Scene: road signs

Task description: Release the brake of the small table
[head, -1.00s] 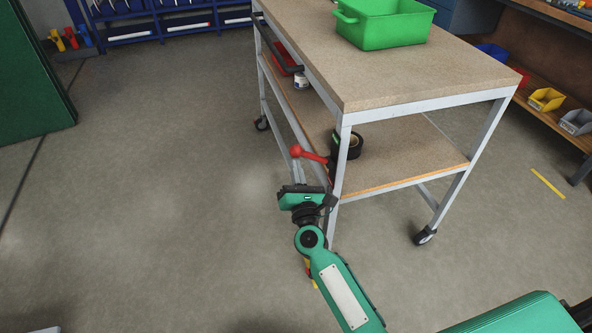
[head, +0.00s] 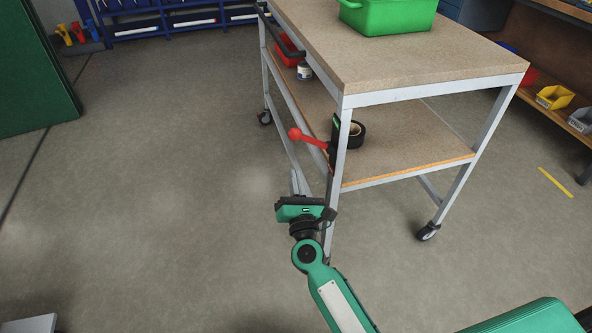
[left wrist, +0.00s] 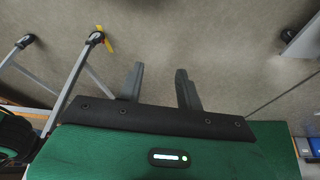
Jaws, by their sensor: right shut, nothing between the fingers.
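The small table (head: 435,88) has a brown board top, a lower shelf and a grey metal frame on castors. Its brake lever (head: 311,139) is red with a ball knob and sticks out left from the near leg, sloping slightly down toward the leg. My right gripper (head: 297,182) is below the lever beside that leg, shut and empty, apart from the lever. Whether it touches the leg cannot be told. My left gripper (left wrist: 158,85) shows in the left wrist view, fingers apart and empty; table legs with castors (left wrist: 95,38) show to its left.
A green bin (head: 392,17) stands on the table top. Black tape (head: 356,135), a white can (head: 304,71) and a red bin (head: 287,55) are on the lower shelf. A green panel (head: 35,75) stands at left. The floor left of the table is clear.

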